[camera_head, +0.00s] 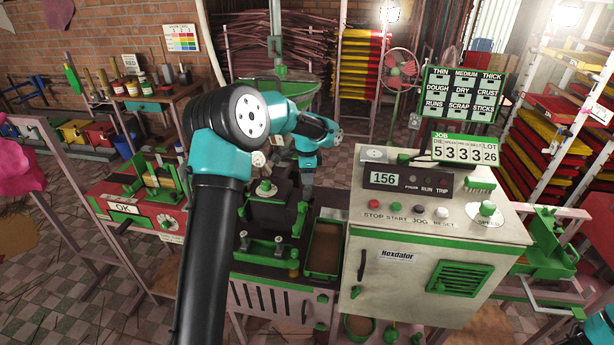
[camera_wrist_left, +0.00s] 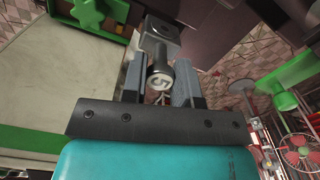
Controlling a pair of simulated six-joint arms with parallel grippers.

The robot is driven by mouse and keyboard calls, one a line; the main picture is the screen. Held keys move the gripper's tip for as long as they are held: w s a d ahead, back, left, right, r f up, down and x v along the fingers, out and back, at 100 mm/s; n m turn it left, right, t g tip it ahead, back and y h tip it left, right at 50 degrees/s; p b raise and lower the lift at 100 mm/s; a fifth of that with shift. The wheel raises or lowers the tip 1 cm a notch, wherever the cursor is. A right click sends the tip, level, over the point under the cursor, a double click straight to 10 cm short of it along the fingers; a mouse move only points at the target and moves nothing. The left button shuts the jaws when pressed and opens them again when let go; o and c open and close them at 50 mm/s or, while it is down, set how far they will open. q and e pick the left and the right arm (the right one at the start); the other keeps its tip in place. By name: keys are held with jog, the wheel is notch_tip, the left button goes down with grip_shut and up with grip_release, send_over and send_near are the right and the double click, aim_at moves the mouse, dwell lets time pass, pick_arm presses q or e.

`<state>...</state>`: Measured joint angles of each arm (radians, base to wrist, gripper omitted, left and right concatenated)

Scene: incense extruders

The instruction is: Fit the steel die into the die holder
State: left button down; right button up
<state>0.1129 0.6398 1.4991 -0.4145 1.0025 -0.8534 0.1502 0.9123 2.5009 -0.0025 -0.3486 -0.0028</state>
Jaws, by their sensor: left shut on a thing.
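The steel die (camera_wrist_left: 159,78), a grey metal piece with a 5 on its round end, is between the fingers of my left gripper (camera_wrist_left: 157,72) in the left wrist view. The gripper is shut on it. A grey block with a round recess (camera_wrist_left: 160,38) shows just beyond; I cannot tell whether it belongs to the die. In the head view, my left wrist points down over the dark extruder (camera_head: 272,218), and the die is not clearly visible there. I cannot make out the die holder for certain. My right gripper is not in view.
A white control cabinet (camera_head: 430,245) stands right of the extruder. A green bracket with knobs (camera_head: 270,250) and a brown tray (camera_head: 324,247) lie at the front. A red bench device marked OK (camera_head: 140,212) is at left. A fan (camera_head: 402,68) stands behind.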

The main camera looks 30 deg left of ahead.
aim_at(307, 187)
pick_arm(q)
jog(key=shift+f, duration=2.35)
dwell(1.6)
jog(key=c, duration=0.8)
grip_release()
notch_tip(307, 187, up, 17)
jog(key=shift+r, duration=0.2)
jog(key=shift+f, duration=0.1)
dwell(0.4)
